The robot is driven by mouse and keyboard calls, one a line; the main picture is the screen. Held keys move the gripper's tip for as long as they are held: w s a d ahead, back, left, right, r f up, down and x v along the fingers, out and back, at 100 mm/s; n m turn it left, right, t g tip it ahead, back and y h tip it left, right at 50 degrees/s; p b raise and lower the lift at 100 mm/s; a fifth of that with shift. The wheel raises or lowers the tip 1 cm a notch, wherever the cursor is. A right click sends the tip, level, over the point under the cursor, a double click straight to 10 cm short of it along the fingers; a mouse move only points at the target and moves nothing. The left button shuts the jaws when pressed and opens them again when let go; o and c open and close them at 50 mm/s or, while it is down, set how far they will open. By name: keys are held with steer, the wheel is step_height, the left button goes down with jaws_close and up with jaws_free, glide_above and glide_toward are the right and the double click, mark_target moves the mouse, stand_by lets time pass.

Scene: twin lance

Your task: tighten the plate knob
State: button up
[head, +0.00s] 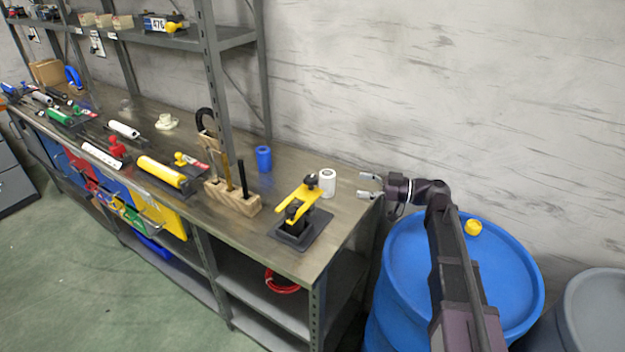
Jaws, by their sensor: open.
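I cannot tell how tight the knob is. My gripper (364,185) is open and empty. It is right of the plate and apart from it, at the bench's right end, with its fingers pointing left.
A white roll (328,183) stands between the plate and my gripper. A blue cylinder (264,159) and a wooden block holding tools (238,205) stand to the left. A blue barrel (405,265) stands below my arm.

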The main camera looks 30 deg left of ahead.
mark_target(311, 178)
steer(key=shift+x, duration=6.8)
steer(key=shift+w, duration=0.1)
steer(key=c, duration=1.2)
